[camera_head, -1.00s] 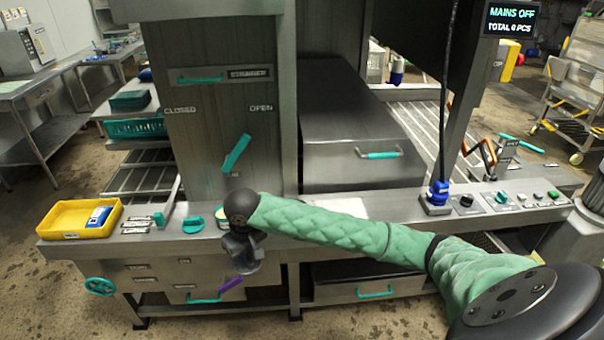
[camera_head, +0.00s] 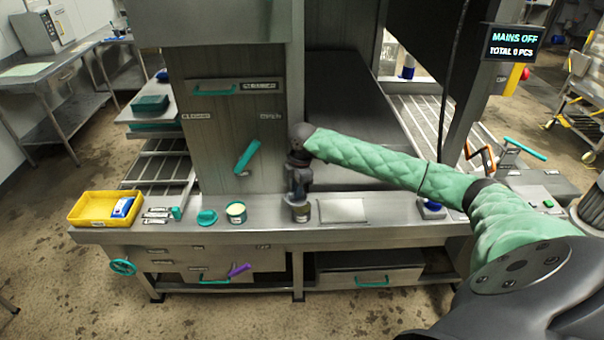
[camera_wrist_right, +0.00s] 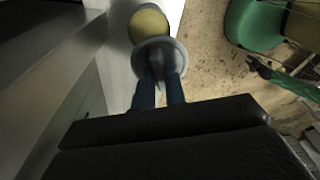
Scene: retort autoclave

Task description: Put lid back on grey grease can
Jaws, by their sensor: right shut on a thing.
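My right gripper (camera_head: 299,196) points down over the bench top. In the right wrist view its two fingers (camera_wrist_right: 164,82) are shut on the knob of a round grey lid (camera_wrist_right: 151,50). Just past the lid, a round yellow surface (camera_wrist_right: 150,25) shows, which looks like grease in the open can; the lid covers part of its near side. In the head view, the grey can (camera_head: 301,212) stands right under the gripper, mostly hidden by it. I cannot tell whether lid and can touch. My left gripper is not in view.
A teal can (camera_head: 236,210) with pale contents stands open to the left, beside a teal lid-like piece (camera_head: 207,217). A yellow tray (camera_head: 85,222) sits at the bench's left end. A flat pale plate (camera_head: 343,210) lies right of the gripper. An upright panel (camera_head: 225,130) rises behind.

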